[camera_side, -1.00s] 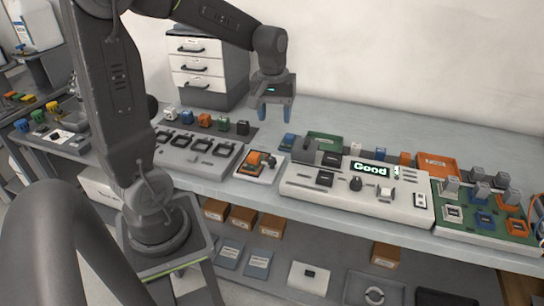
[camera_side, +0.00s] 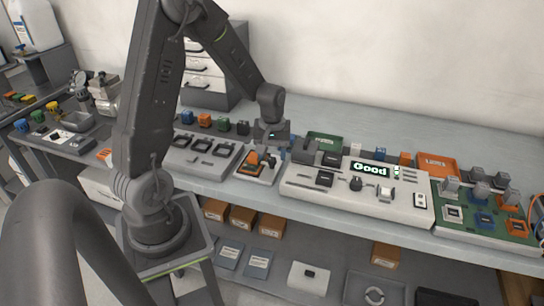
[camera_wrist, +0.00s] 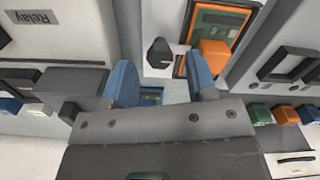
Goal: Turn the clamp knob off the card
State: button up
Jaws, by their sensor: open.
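The clamp fixture is a small white base (camera_side: 246,177) with an orange-framed card (camera_side: 251,167) on it. In the wrist view the green card in its orange frame (camera_wrist: 218,24) lies at the upper right, with an orange block (camera_wrist: 213,56) at its corner. A black knob (camera_wrist: 160,53) stands on the white base beside the card. My gripper (camera_wrist: 160,82) is open, its blue fingers apart and empty; the knob shows beyond the gap between them. In the side view my gripper (camera_side: 272,147) is low at the back of the fixture, partly hiding it.
A white tester reading "Good" (camera_side: 370,169) stands close to the right. A grey panel with several dark sockets (camera_side: 200,147) is close to the left. Coloured blocks (camera_side: 204,120) line the back left. A green board with sockets (camera_side: 480,213) is at far right.

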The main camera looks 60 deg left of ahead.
jog(key=shift+f, duration=0.75)
jog(key=shift+c, duration=0.3)
jog(key=c, duration=0.9)
jog(key=shift+o, duration=0.2)
